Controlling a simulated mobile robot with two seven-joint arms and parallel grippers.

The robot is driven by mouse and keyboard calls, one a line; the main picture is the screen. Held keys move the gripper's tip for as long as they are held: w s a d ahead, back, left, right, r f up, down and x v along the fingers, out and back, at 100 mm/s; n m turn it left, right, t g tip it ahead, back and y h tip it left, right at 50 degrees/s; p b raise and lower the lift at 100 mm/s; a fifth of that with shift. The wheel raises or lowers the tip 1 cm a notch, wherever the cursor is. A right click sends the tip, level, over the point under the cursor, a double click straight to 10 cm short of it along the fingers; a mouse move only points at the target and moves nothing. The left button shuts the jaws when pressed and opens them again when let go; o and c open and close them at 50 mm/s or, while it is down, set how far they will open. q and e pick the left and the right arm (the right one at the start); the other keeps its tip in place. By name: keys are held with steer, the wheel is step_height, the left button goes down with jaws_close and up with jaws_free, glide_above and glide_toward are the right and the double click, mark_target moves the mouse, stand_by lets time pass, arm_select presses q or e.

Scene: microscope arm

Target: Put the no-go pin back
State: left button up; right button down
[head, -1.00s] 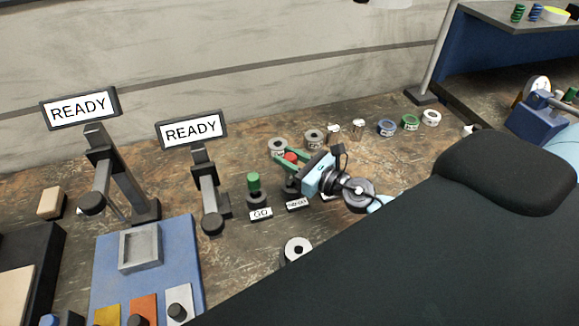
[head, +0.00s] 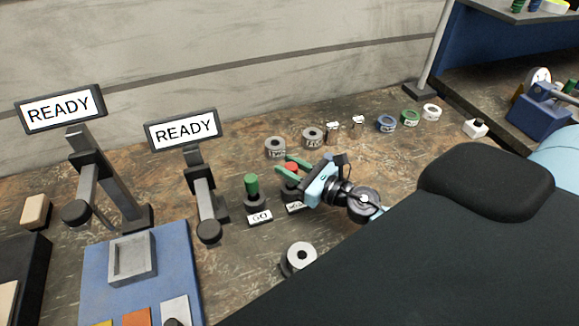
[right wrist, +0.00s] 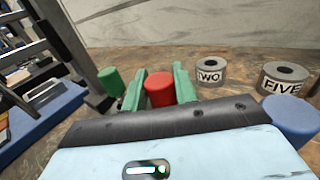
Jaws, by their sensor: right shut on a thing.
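The no-go pin is red-topped; its red top (head: 291,167) shows between the green fingers of my right gripper (head: 292,166). The right wrist view also shows the red pin (right wrist: 159,88) between the two fingers (right wrist: 160,90). My right gripper is shut on it. The pin is over the dark no-go holder (head: 289,192), behind a white label (head: 296,207) partly hidden by my gripper. I cannot tell how deep the pin sits. The green go pin (head: 251,184) stands upright in its holder to the left, behind the GO label (head: 260,217). My left gripper is not in view.
Two READY screens (head: 182,130) stand on the left with dark gauge arms. A blue mat with a grey tray (head: 131,259) is at front left. Several ring gauges (head: 275,147) line the back. A lone ring (head: 299,256) lies in front of the holders.

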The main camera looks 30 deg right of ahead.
steer(key=shift+f, duration=0.25)
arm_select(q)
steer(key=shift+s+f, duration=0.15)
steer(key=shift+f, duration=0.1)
arm_select(e)
steer(key=c, duration=1.1)
jaws_free()
steer(key=shift+r, duration=0.1)
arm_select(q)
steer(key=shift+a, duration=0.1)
